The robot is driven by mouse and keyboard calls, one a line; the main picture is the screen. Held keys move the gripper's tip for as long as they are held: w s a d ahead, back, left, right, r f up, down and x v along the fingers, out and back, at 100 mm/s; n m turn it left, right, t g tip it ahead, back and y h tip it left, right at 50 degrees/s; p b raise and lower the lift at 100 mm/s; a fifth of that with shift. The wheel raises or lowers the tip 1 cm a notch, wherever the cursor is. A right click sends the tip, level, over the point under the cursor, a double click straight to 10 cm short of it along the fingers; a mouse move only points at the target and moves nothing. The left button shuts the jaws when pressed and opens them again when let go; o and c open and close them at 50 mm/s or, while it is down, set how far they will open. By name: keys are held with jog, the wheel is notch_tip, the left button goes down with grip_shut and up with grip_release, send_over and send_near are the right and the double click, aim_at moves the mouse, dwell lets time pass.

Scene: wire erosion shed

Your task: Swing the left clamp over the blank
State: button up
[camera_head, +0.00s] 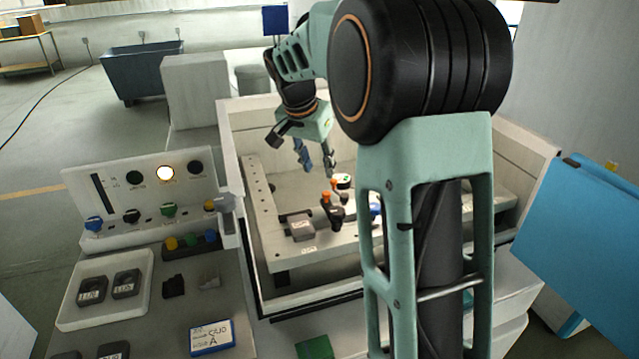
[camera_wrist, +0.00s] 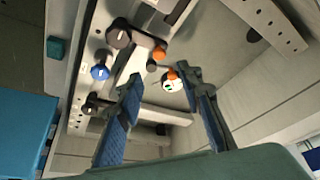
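My gripper (camera_head: 315,170) hangs over the work tank, its two blue-padded fingers apart and nothing between them. In the wrist view the gripper (camera_wrist: 160,82) is also open. Below and right of it in the head view is a dark clamp (camera_head: 334,213) with an orange knob (camera_head: 326,197); a second orange knob (camera_head: 337,185) is just behind. In the wrist view two orange knobs show near the fingertips, one at the end of a dark arm (camera_wrist: 142,40). A grey block (camera_head: 300,228), perhaps the blank, sits left of the clamp. I cannot tell which clamp is the left one.
A white round piece with a green mark (camera_head: 344,181) lies near the fingertips. A blue knob (camera_head: 376,210) is partly behind my arm. The tank's pale walls (camera_head: 235,180) surround the fixture. A control panel (camera_head: 140,195) and a parts tray (camera_head: 105,290) stand left.

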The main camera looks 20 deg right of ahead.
aim_at(326, 193)
jog(key=p+x, duration=0.1)
jog(key=x, duration=0.9)
jog(key=shift+d+f, duration=0.1)
jog(key=shift+f, duration=0.1)
jog(key=shift+c, duration=0.3)
grip_shut()
